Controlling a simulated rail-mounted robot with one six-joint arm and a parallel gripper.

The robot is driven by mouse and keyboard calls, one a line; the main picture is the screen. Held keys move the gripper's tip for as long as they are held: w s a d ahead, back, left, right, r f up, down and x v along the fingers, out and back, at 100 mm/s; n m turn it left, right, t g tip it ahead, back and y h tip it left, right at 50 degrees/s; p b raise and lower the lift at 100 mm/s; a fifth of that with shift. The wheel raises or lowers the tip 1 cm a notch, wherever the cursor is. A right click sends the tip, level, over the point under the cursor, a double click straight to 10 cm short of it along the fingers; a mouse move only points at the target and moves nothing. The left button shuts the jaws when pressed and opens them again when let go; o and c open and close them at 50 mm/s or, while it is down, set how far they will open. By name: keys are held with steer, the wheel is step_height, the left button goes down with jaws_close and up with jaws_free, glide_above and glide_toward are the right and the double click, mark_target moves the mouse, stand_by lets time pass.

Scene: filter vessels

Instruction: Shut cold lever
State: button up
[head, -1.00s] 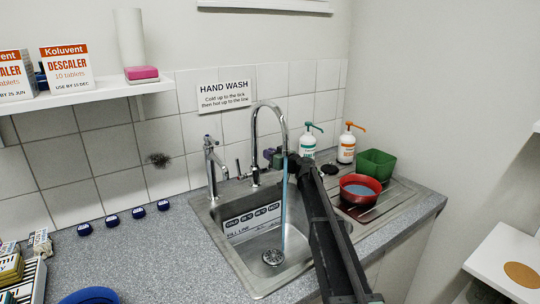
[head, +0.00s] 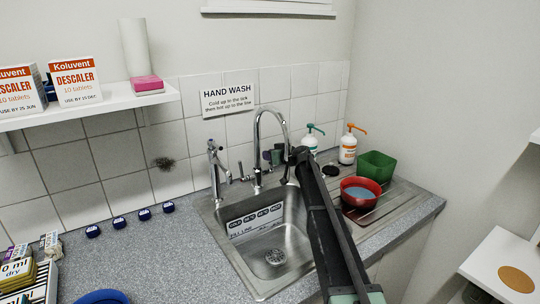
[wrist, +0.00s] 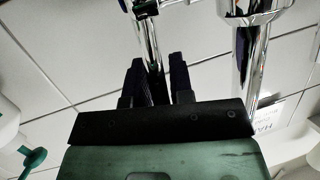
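The swan-neck chrome tap (head: 257,150) stands behind the sink (head: 268,240), and no water shows under its spout. A small dark-tipped lever (head: 241,172) sticks out left of its base; I see no cold mark on it. My gripper (head: 267,156) is beside the tap's upright, partly hidden by my arm. In the wrist view my gripper's two dark fingers (wrist: 158,65) are apart. A slim chrome rod (wrist: 145,35) shows beyond and between them; I cannot tell if they touch it. A thicker chrome pipe (wrist: 250,60) stands to their right.
A second chrome tap (head: 214,170) stands left. Right of the sink are a red bowl of water (head: 360,190), a green tub (head: 376,165) and two pump bottles (head: 347,149). My arm crosses the sink's right side.

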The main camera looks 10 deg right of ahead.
steer(key=shift+o, duration=1.4)
steer(key=p+v, duration=0.3)
steer(key=v, duration=0.7)
steer(key=shift+s+d, duration=0.25)
steer(key=shift+s, duration=0.05)
